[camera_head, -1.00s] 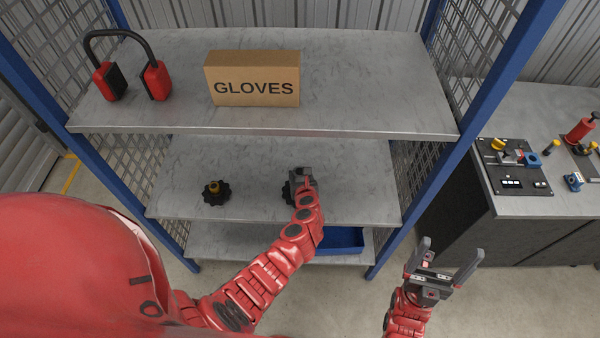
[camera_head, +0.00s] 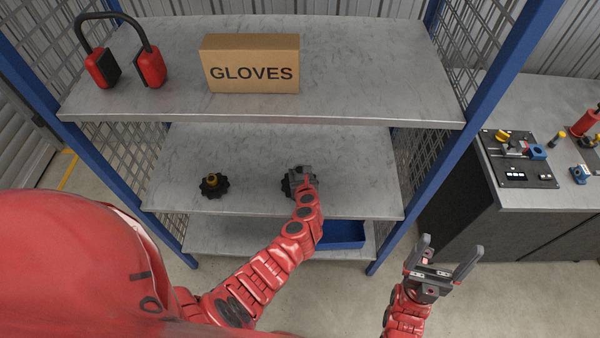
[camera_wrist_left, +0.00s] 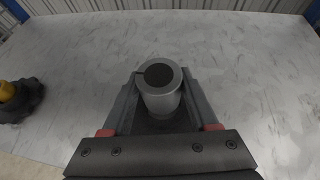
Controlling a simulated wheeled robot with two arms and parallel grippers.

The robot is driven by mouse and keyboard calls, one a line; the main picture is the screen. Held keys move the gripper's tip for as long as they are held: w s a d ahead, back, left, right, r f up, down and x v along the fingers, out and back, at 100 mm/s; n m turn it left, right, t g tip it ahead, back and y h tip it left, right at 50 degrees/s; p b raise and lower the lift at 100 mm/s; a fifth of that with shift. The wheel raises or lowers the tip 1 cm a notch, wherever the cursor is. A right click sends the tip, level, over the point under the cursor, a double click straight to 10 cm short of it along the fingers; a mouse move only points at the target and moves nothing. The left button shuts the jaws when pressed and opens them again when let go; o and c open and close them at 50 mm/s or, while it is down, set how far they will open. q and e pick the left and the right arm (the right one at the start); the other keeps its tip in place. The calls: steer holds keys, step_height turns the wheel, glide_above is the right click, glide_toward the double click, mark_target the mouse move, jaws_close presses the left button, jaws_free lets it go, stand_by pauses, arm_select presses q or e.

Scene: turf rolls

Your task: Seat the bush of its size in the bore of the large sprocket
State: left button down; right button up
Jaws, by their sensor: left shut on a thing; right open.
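A dark toothed sprocket (camera_head: 287,187) lies on the middle shelf, partly hidden by my left gripper (camera_head: 303,177); it looks like the larger of two. My left gripper is shut on a grey cylindrical bush (camera_wrist_left: 160,92) with a dark round top, held upright between the fingers in the left wrist view. The gripper is over this sprocket; whether the bush is in the bore is hidden. Another dark sprocket (camera_head: 213,187) lies to the left with a yellow bush (camera_head: 212,180) at its centre. My right gripper (camera_head: 442,262) is open and empty in front of the shelving.
A gloves box (camera_head: 250,64) and red-black ear defenders (camera_head: 150,68) stand on the top shelf (camera_head: 360,70), above the middle shelf. A blue bin (camera_head: 343,235) is on the lower shelf. A workbench (camera_head: 550,185) with fixtures stands at the right.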

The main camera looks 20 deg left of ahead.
arm_select(q)
steer(key=shift+p, duration=0.55)
stand_by(1.0)
steer(key=shift+f+b, duration=1.25)
steer(key=shift+f, duration=0.25)
steer(key=shift+r, duration=0.2)
steer(key=shift+r+p, duration=1)
steer(key=shift+p, duration=0.25)
steer(key=shift+p, duration=0.3)
stand_by(0.9)
steer(key=shift+f+b, duration=1)
steer(key=shift+f, duration=0.15)
steer(key=shift+c, duration=0.4)
jaws_free()
steer(key=shift+s, duration=0.1)
